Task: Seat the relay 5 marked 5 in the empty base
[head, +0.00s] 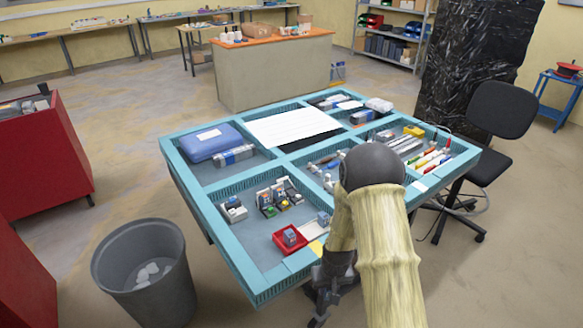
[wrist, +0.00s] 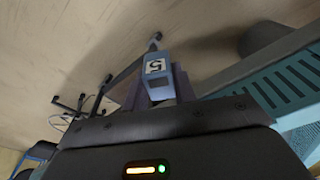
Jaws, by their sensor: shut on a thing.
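Relay 5 (wrist: 156,72), a small blue-grey block with a white label reading 5, is between the fingers of my gripper (wrist: 153,92) in the wrist view. The fingers are shut on it, with the label facing the camera. In the head view my gripper (head: 322,290) hangs low beside the table's near edge, outside the table, and the relay cannot be made out there. A group of socket bases (head: 278,197) with parts on them stands in the near compartment. Which base is empty is too small to tell.
The blue table (head: 250,279) has raised compartment walls. A grey bin (head: 165,295) stands at left and a black chair (head: 500,110) at right.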

